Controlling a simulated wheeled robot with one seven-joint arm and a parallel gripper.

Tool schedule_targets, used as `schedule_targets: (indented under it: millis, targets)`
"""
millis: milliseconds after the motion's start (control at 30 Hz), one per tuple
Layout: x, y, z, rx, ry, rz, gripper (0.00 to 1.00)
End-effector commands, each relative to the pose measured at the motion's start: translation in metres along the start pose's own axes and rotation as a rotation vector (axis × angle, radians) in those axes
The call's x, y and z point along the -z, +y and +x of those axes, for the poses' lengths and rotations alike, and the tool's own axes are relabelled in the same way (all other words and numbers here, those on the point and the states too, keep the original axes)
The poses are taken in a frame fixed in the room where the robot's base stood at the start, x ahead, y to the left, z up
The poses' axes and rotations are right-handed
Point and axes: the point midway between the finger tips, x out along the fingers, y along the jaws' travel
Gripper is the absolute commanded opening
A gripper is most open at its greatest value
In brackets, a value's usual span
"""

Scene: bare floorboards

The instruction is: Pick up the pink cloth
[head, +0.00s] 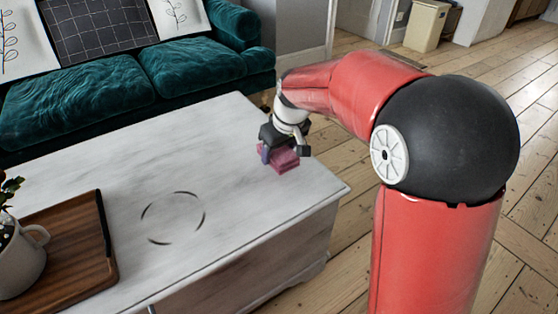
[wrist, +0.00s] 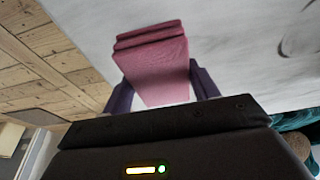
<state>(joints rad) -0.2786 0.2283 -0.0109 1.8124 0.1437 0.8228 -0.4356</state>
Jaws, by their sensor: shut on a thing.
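The pink cloth (head: 284,160) is a folded, layered block at the right end of the white table (head: 225,130) in the head view. My gripper (head: 280,158) reaches down over it from above. In the wrist view the pink cloth (wrist: 152,70) lies between the two purple fingers of my gripper (wrist: 160,90), which are shut on it. The white tabletop shows behind the cloth in the wrist view. I cannot tell whether the cloth touches the table or is slightly above it.
A wooden tray (head: 105,262) with a mug (head: 22,262) stands at the table's left. A faint ring mark (head: 173,217) is on the bare middle of the tabletop. A teal sofa (head: 85,100) is behind the table. A beige bin (head: 426,25) stands farther back. Floorboards are clear at right.

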Motion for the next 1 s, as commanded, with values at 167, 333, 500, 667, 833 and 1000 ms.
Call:
schedule_targets:
  millis: [167, 333, 500, 667, 833, 1000]
  targets:
    - [0.018, 0.001, -0.056, -0.003, 0.006, -0.002, 0.37]
    - [0.031, 0.0, -0.099, -0.002, 0.004, -0.001, 0.37]
    - [0.039, 0.0, -0.126, -0.001, 0.001, -0.001, 0.37]
    - [0.043, 0.0, -0.138, 0.0, 0.0, 0.0, 0.37]
    - [0.043, 0.0, -0.141, 0.0, -0.001, 0.0, 0.37]
    - [0.043, 0.0, -0.14, 0.0, 0.0, 0.0, 0.58]
